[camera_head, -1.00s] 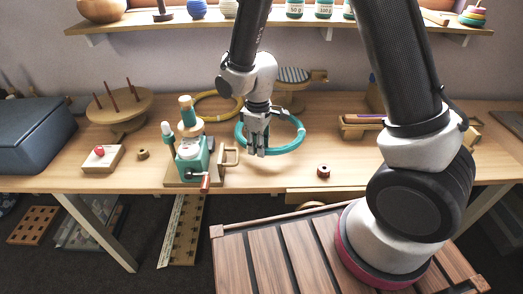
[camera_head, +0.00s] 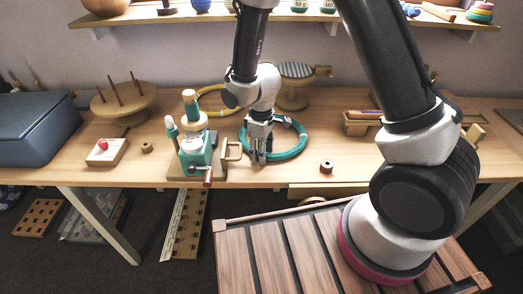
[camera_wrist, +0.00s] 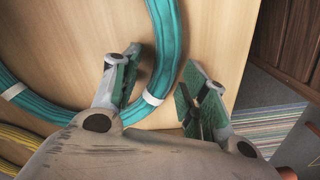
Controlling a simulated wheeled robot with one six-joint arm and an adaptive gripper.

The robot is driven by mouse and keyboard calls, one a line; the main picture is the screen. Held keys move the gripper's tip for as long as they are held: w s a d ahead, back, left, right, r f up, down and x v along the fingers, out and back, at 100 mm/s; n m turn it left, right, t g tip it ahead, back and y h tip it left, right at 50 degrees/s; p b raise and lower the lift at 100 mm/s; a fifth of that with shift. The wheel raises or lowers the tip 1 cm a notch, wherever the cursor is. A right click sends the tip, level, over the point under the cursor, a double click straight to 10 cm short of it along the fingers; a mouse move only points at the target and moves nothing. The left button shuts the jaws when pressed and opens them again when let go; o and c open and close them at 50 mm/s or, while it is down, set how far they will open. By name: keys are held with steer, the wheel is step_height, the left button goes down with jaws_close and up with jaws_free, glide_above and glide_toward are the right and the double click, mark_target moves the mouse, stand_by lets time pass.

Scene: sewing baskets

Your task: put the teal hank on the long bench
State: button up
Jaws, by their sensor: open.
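The teal hank (camera_head: 297,149) is a ring that lies flat on the long wooden bench (camera_head: 345,123), with white bands around it. My gripper (camera_head: 261,160) is at the near left part of the ring, low over the bench. In the wrist view the hank (camera_wrist: 168,45) curves past the left finger, with a white band close to that finger. My gripper (camera_wrist: 158,92) is open there, and a section of the hank runs into the gap between its fingers. Whether a finger touches the hank, I cannot tell. The arm hides part of the ring's left side.
A teal winding device (camera_head: 194,152) with a red-handled crank stands just left of my gripper. A yellow hank (camera_head: 213,91) lies behind it. The bench between hank and wooden tray (camera_head: 357,128) is clear.

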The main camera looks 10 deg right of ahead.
step_height(320, 180, up, 12)
steer(key=s+d+r+m+t, duration=0.1)
steer(key=s+d+r+m, duration=0.1)
steer(key=d+r, duration=0.45)
steer(key=s+d+r+m+t, duration=0.1)
steer(key=s+d+r+m, duration=0.15)
steer(key=d+r, duration=0.4)
steer(key=s+d+r+m+t, duration=0.2)
steer(key=s+d+r+m, duration=0.4)
steer(key=s, duration=0.7)
steer(key=d+r, duration=0.2)
steer(key=d, duration=0.2)
steer(key=shift+s+d+m, duration=0.2)
steer(key=shift+d+m, duration=0.15)
